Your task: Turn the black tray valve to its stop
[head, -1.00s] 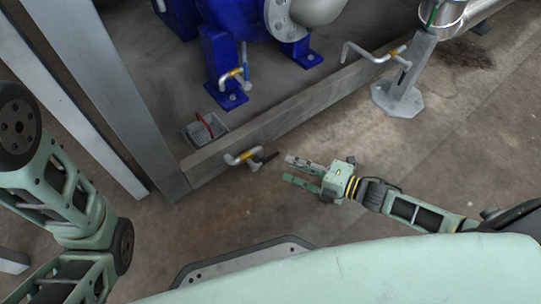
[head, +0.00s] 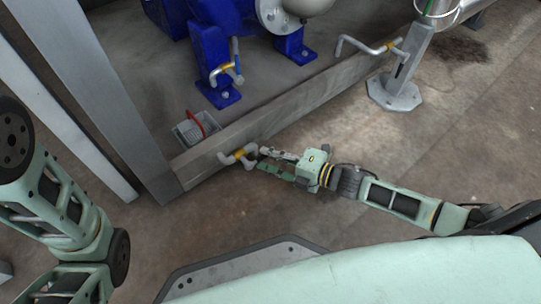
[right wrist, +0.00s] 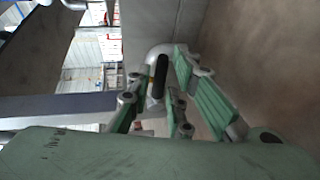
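The tray valve sits on a bent grey pipe (head: 226,157) with a yellow band (head: 239,154), at the side of the grey metal tray (head: 262,124). Its black handle (right wrist: 161,76) shows in the right wrist view between my right gripper's fingers. In the head view the handle is hardly visible beside the fingertips. My right gripper (head: 266,160) is open, with its fingers pointing left at the valve. Whether either finger touches the handle cannot be told. My left arm shows at the left, but its gripper is out of view.
Blue pump feet (head: 219,95) stand inside the tray, with another yellow-banded valve (head: 225,69) there. A grey post (head: 125,115) rises at the left. A pipe support (head: 396,92) stands on the floor at the right.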

